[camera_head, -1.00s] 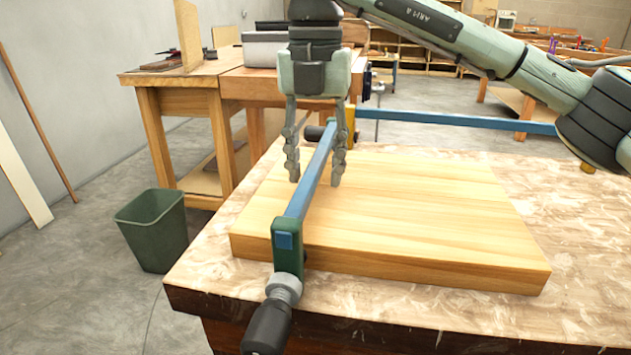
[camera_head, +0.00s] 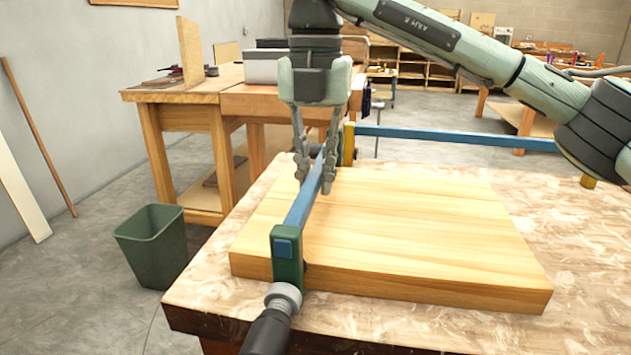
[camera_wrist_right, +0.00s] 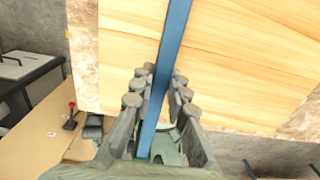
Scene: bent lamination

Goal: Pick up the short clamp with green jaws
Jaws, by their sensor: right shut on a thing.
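The short clamp with green jaws (camera_head: 288,252) has a blue bar and a dark handle at its near end. It lies across the left part of a wooden panel (camera_head: 400,225), with its near green jaw at the panel's front edge. My right gripper (camera_head: 315,185) points down from above and is shut on the blue bar. In the right wrist view the clamp's blue bar (camera_wrist_right: 172,50) runs between the fingers of my right gripper (camera_wrist_right: 160,88). The clamp's far end is partly hidden behind the gripper. My left gripper is not in view.
A second clamp's blue bar (camera_head: 450,138), with a yellow jaw (camera_head: 349,144), runs along the panel's far side. The panel lies on a mottled worktable (camera_head: 580,240). A green bin (camera_head: 152,245) stands on the floor at left. A wooden workbench (camera_head: 175,95) stands behind.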

